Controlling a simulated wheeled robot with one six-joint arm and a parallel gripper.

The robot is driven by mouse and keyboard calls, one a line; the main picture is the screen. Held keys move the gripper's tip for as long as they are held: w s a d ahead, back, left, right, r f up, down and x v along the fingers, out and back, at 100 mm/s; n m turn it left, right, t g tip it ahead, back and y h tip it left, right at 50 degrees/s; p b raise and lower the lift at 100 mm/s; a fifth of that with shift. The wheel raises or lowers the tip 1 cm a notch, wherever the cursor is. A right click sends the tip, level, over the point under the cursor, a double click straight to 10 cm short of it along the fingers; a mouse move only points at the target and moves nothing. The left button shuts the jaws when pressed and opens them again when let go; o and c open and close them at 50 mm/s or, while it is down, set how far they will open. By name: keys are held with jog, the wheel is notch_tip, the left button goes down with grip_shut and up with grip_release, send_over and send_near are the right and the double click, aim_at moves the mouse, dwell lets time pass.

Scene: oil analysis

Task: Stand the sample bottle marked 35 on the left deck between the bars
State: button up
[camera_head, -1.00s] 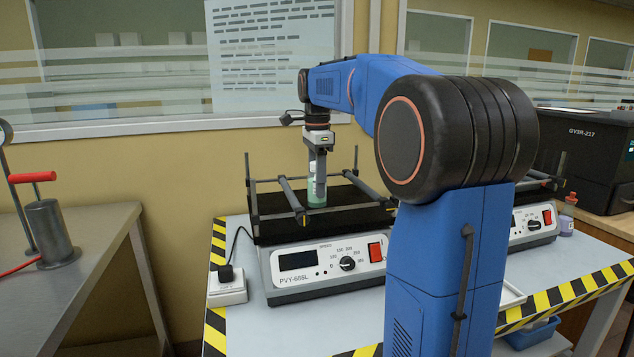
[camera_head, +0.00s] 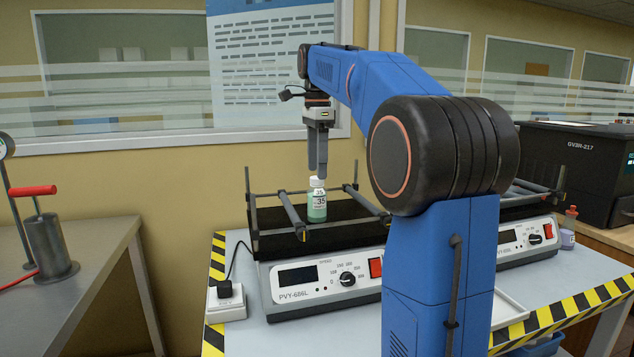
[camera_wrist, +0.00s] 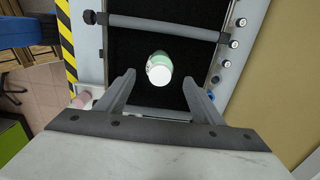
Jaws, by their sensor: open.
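The sample bottle marked 35 (camera_head: 317,203), with green liquid and a white cap, stands upright on the black left deck (camera_head: 268,243) of the shaker, between its two grey bars. From above in the wrist view the bottle (camera_wrist: 159,70) stands apart from the bar (camera_wrist: 170,27) on the black deck surface (camera_wrist: 127,55). My gripper (camera_head: 318,174) is above the bottle's cap, fingers pointing down. In the wrist view the jaws of my gripper (camera_wrist: 160,90) are spread wide and hold nothing.
The left shaker's control panel (camera_head: 330,276) faces front. A second deck and panel (camera_head: 525,238) stand to the right, partly behind my arm. A hand pump with a red handle (camera_head: 45,235) is on the left bench. A black machine (camera_head: 575,165) stands at the far right.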

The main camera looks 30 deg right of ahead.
jog(key=shift+r, duration=1.4)
